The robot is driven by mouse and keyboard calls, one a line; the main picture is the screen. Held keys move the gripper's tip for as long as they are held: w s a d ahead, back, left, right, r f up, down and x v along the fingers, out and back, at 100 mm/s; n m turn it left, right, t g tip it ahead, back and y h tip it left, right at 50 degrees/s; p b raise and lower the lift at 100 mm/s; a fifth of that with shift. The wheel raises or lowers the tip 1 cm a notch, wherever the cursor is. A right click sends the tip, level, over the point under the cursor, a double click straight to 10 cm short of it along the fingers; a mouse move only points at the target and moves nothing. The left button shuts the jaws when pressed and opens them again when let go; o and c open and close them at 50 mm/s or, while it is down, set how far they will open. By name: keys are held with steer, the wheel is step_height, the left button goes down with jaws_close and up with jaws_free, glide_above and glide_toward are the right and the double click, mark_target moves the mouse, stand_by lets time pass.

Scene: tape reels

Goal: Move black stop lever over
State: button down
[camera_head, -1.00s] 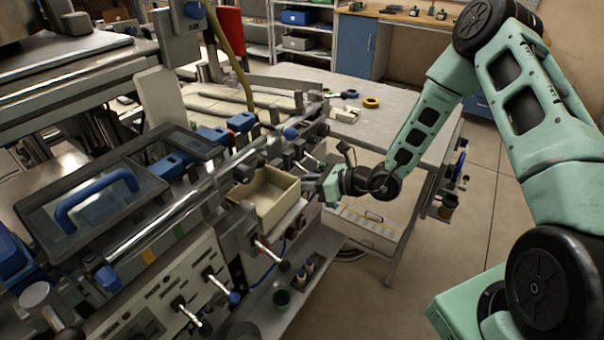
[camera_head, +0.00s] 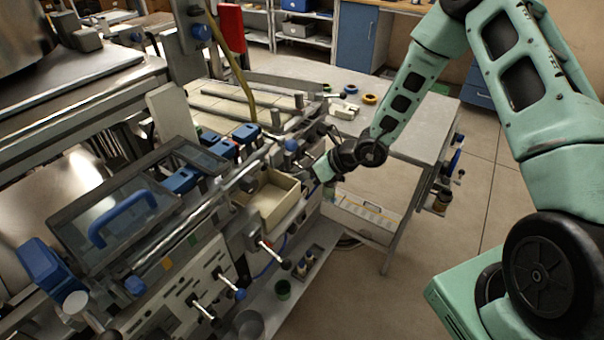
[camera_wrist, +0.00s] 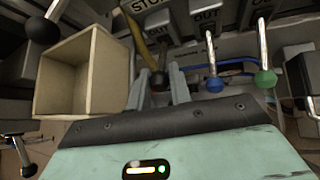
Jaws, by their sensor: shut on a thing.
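The black stop lever shows in the wrist view as a dark round knob (camera_wrist: 159,81) below a plate marked STOP (camera_wrist: 152,4). My gripper (camera_wrist: 158,92) has one finger on each side of this knob and is shut on it. In the head view my gripper (camera_head: 316,174) is at the machine's front edge, just right of the cream open box (camera_head: 283,204). There the stop lever is too hidden by the gripper and machine parts to make out.
In the wrist view the open box (camera_wrist: 52,85) is close left of my fingers. A blue-knobbed lever (camera_wrist: 215,84) and a green-knobbed lever (camera_wrist: 265,77) hang to the right, below OUT plates. A grey table (camera_head: 420,140) stands behind my forearm. Open floor lies right.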

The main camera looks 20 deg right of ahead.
steer(key=c, duration=1.3)
jaws_free()
steer(key=b+v, duration=0.1)
steer(key=v, duration=1.6)
steer(key=shift+d+r, duration=0.1)
steer(key=shift+d, duration=0.1)
